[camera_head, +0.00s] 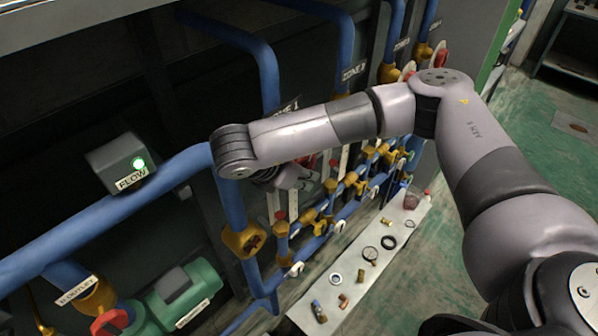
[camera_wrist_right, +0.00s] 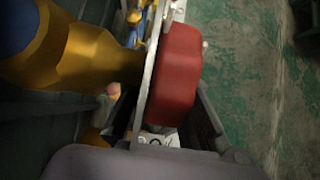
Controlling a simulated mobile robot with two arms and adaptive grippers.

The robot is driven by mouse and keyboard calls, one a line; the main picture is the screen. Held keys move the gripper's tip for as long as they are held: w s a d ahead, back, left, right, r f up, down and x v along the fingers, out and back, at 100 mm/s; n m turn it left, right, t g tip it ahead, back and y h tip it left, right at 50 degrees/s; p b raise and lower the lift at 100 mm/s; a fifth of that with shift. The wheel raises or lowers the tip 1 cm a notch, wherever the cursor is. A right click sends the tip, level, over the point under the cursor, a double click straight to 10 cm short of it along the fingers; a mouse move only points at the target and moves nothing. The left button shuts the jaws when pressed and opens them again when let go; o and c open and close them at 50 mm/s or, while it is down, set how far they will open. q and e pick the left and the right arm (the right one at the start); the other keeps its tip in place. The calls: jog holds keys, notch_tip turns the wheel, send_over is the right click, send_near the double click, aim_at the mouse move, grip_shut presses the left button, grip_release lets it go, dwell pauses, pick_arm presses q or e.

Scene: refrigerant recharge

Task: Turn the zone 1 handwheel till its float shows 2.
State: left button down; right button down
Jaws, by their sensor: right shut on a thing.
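The red handwheel (camera_wrist_right: 178,75) fills the middle of the right wrist view. A thin pale plate stands between it and a yellow valve body (camera_wrist_right: 75,60). My right gripper (camera_head: 292,174) is in front of the pipe wall, shut on the red handwheel; my arm hides most of it in the head view. A dark part of the gripper lies along the wheel's right side in the wrist view. The zone label (camera_head: 285,107) above is partly covered by my arm. White gauge strips (camera_head: 275,207) show below the gripper; the float's reading is too small to tell. My left gripper is out of view.
Blue pipes with yellow valves (camera_head: 243,241) line the wall. A grey flow box (camera_head: 121,162) has a lit green lamp. A narrow bench (camera_head: 312,288) with small loose parts stands below. A green pump (camera_head: 185,295) is at lower left. The green floor at right is open.

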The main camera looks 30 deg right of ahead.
jog(key=shift+w+d+r+t+h+p, duration=0.15)
jog(key=shift+t+h+p, duration=0.1)
jog(key=shift+h, duration=0.25)
jog(key=shift+d+f+t+h+p, duration=0.15)
jog(key=shift+t+h+p, duration=0.1)
jog(key=shift+h, duration=0.25)
jog(key=c, duration=1.7)
grip_release()
jog(key=v, duration=1.2)
jog(key=shift+w, duration=0.1)
jog(key=shift+f, duration=0.1)
